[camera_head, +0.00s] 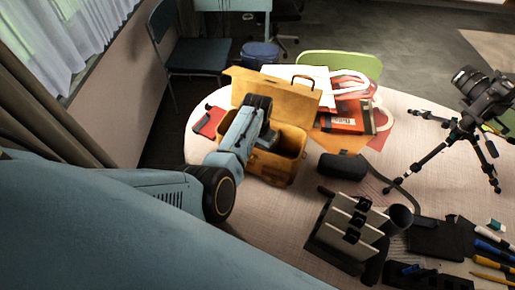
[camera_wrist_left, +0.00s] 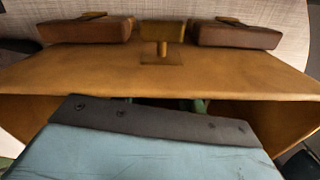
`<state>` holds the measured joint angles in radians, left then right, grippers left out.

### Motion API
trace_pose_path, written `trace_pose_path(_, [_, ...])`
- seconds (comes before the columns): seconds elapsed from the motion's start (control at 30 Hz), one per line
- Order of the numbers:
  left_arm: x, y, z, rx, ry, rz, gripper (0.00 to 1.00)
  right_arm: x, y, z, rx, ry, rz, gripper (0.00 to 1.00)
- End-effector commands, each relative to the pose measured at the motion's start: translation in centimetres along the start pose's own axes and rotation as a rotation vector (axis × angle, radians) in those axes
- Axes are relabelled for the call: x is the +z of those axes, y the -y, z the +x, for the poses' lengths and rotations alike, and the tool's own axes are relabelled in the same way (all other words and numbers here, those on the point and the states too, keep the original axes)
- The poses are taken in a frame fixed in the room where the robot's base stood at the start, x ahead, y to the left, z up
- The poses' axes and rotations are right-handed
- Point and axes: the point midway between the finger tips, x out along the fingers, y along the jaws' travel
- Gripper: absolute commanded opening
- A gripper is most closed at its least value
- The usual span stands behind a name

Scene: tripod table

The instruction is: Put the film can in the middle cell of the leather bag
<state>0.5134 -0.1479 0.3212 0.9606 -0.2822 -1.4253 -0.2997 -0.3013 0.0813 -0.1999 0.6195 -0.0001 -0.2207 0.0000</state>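The tan leather bag (camera_head: 270,168) stands on the round table with its lid raised at the back. My left arm reaches over it, and my left gripper (camera_head: 268,138) is down at its opening. In the left wrist view the bag's wall (camera_wrist_left: 160,75), with brown pockets and a clasp outside, lies just beyond my gripper's grey housing. The fingers are hidden, so I cannot tell whether they are open or hold anything. Small greenish patches show past the housing in the shadow. I cannot identify the film can for certain. The bag's cells are mostly hidden. My right gripper is out of view.
A black case (camera_head: 342,165) and a grey slotted block (camera_head: 352,226) stand right of the bag, with a dark cylinder (camera_head: 400,217) beside the block. A camera on a tripod (camera_head: 455,135) stands further right. Pens (camera_head: 492,262) and a small green-and-white item (camera_head: 495,226) lie front right.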

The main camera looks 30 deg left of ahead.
Motion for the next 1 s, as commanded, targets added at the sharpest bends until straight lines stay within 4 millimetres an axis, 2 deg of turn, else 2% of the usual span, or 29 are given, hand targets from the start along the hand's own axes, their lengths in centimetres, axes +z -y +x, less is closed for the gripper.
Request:
trace_pose_path(0.13, [0.0, 0.0, -0.5, 0.000, -0.002, 0.000, 0.40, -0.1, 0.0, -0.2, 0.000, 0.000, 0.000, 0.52])
trace_pose_path(0.27, [-0.1, 0.0, -2.3, 0.000, -0.003, 0.000, 0.40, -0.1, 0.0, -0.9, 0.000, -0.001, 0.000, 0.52])
trace_pose_path(0.5, [-0.1, 0.0, -7.7, 0.000, -0.003, 0.000, 0.40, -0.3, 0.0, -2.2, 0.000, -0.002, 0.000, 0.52])
trace_pose_path(0.7, [-0.1, 0.0, -11.3, -0.001, -0.003, -0.001, 0.40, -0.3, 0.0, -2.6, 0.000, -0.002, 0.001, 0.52])
trace_pose_path(0.83, [0.0, 0.0, -12.7, 0.000, -0.001, 0.000, 0.40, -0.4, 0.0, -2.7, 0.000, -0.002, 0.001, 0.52])
trace_pose_path(1.0, [0.0, 0.0, -13.2, 0.000, 0.000, 0.000, 0.40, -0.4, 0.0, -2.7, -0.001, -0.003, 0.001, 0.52])
